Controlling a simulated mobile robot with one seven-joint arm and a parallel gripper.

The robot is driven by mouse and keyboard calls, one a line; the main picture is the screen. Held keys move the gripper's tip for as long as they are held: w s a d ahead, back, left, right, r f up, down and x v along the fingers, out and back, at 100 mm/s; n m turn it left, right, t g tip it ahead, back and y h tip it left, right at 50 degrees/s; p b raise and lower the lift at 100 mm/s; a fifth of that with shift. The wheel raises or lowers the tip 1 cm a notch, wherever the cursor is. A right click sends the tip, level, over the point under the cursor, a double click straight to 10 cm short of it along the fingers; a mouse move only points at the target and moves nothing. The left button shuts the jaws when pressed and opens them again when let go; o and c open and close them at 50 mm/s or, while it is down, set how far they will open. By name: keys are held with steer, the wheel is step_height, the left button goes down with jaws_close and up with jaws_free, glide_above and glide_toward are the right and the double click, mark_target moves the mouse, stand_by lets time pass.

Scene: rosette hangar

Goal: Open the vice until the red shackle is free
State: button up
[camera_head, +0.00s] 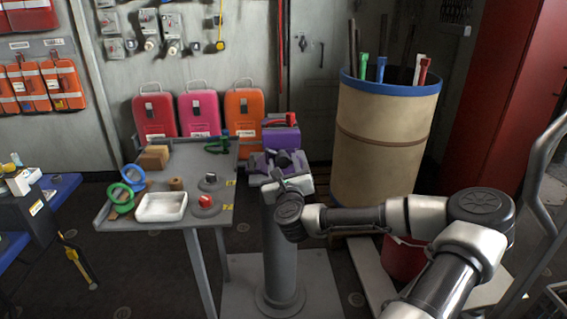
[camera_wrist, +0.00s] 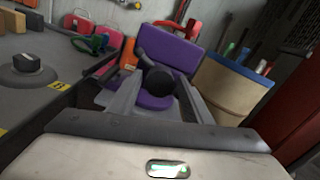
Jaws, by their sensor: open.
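The purple vice (camera_head: 282,138) stands on a grey pedestal right of the work table. It also shows ahead in the wrist view (camera_wrist: 168,60). A red piece, seemingly the red shackle (camera_head: 285,120), is at the top back of the vice; its red also shows at the top of the wrist view (camera_wrist: 182,26). I cannot tell how tightly it is held. My gripper (camera_wrist: 160,98) is open at the near side of the vice. Its grey fingers point at the vice, with a dark round knob (camera_wrist: 158,82) between them in the picture. Contact with the knob is unclear.
A tall tan drum (camera_head: 385,130) with rods stands close to the right. Pink, red and orange cases line the wall behind.

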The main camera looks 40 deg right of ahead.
steer(key=m+b, duration=0.1)
steer(key=m, duration=0.5)
steer(key=shift+f, duration=0.1)
steer(key=m, duration=0.3)
steer(key=shift+b, duration=0.3)
steer(key=m, duration=0.2)
steer(key=shift+m+b, duration=0.3)
steer(key=shift+m, duration=0.1)
steer(key=m, duration=0.5)
steer(key=shift+f+m+b, duration=0.25)
steer(key=shift+m+b, duration=0.9)
steer(key=shift+m, duration=0.05)
steer(key=shift+r+m, duration=0.4)
steer(key=shift+m, duration=0.7)
steer(key=shift+c, duration=0.2)
